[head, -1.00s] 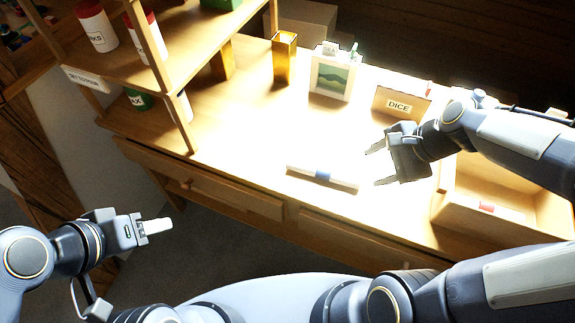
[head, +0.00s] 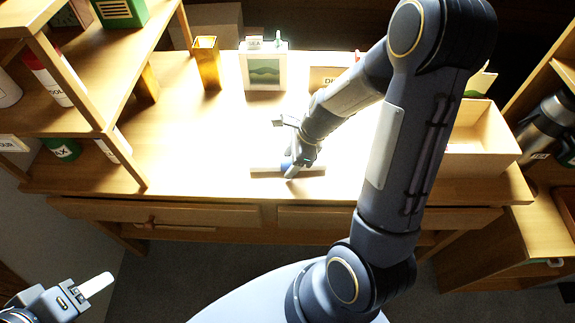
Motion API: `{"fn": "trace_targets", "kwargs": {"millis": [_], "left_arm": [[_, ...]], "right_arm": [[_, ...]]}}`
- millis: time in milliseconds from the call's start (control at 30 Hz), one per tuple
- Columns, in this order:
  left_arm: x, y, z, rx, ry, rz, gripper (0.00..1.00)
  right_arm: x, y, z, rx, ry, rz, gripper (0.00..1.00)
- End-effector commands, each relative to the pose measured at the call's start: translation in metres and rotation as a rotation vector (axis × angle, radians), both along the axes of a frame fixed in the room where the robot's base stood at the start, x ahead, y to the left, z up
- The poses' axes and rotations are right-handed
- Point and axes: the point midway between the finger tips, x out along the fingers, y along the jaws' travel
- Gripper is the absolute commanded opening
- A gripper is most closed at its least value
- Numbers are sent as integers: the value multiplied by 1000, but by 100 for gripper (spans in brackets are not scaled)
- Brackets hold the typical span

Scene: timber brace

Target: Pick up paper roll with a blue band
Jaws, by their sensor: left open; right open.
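The paper roll with a blue band (head: 263,169) lies on the desk near its front edge. It is a thin pale roll lying roughly left to right. Its blue band (head: 286,163) is partly hidden by my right gripper. My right gripper (head: 289,171) is open and low over the middle of the roll, around the band. I cannot tell whether its fingers touch the roll. My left gripper (head: 105,284) is open and empty at the lower left, away from the desk.
A framed picture (head: 264,70) and an amber vase (head: 207,62) stand at the back of the desk (head: 205,140). A box labelled DICE (head: 328,78) is behind my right arm. An open box (head: 482,140) stands at the right. Shelves (head: 105,118) with bottles are at the left.

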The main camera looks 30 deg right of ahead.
Motion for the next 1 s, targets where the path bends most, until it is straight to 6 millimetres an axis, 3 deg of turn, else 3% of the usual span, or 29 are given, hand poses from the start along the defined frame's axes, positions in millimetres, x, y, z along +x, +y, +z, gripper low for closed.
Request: {"fn": "trace_targets", "kwargs": {"millis": [267, 633, 1000], "left_arm": [[0, 0, -1, 0, 0, 0, 51], [0, 0, -1, 0, 0, 0, 51], [0, 0, 2, 0, 0, 0, 51]], "right_arm": [[1, 1, -4, 0, 0, 0, 55], [1, 1, -3, 0, 0, 0, 7], [1, 1, 4, -1, -3, 2, 6]]}}
